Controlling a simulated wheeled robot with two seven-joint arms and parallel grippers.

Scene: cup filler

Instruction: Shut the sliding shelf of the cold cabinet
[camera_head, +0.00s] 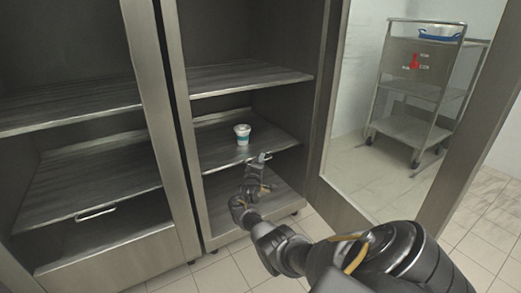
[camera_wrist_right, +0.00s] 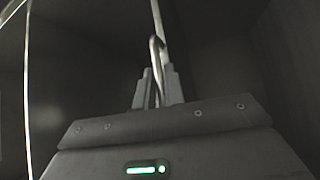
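The cold cabinet (camera_head: 165,120) stands open ahead of me. In its right bay, the middle sliding shelf (camera_head: 212,155) carries a small white and teal cup (camera_head: 242,137). A metal handle (camera_head: 264,157) is on this shelf's front edge. My right gripper (camera_head: 257,168) is at that handle, below the cup. In the right wrist view, the handle (camera_wrist_right: 156,50) runs between the two close-set fingers (camera_wrist_right: 157,88), which look shut on it. How far the shelf stands out is hard to judge. My left gripper is not in view.
The open cabinet door (camera_head: 440,205) is at the right, close to my right arm. Through it shows a metal trolley (camera_head: 415,85) with a blue-rimmed tray (camera_head: 438,34).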

